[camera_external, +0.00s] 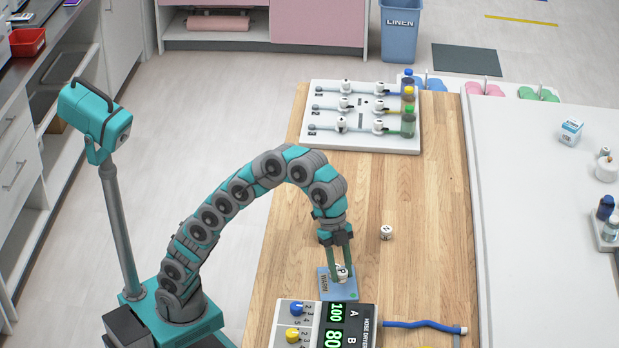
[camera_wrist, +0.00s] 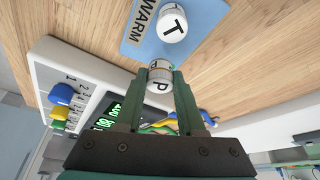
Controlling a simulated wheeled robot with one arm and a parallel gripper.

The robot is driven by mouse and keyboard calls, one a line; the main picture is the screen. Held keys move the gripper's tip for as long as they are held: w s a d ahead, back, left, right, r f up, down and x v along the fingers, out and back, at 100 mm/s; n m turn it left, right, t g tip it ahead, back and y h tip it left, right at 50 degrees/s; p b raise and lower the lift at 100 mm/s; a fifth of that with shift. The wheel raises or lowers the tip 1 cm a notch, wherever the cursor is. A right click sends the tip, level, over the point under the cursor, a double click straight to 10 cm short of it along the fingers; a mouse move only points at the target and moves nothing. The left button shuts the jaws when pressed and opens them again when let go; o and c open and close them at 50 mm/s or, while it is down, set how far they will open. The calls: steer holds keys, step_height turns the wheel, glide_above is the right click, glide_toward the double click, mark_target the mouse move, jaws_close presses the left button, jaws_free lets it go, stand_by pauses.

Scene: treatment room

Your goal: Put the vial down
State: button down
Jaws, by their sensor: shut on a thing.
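My gripper (camera_wrist: 160,80) is shut on a small white vial (camera_wrist: 158,86) with a "P" on it, held between the fingertips. In the external view my gripper (camera_external: 341,268) points down over the blue WARM pad (camera_external: 324,287). A white vial (camera_external: 342,274) shows between or just by the fingers there, partly hidden. In the wrist view a second white vial (camera_wrist: 172,24), marked "T", is on the WARM pad (camera_wrist: 208,12), just beyond the held vial. I cannot tell whether the held vial touches the pad.
Another white vial (camera_external: 386,232) stands on the wooden table (camera_external: 430,200) to the right. The table's middle is mostly clear.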

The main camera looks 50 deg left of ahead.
mark_target(339, 269)
steer(key=shift+f, duration=1.55)
steer(key=shift+f, duration=0.2)
steer(key=c, duration=0.5)
jaws_free()
steer(key=p+v, duration=0.2)
steer(key=v, duration=0.5)
steer(key=shift+a+r+p, duration=0.1)
steer(key=shift+r+p, duration=0.25)
steer(key=shift+r, duration=0.05)
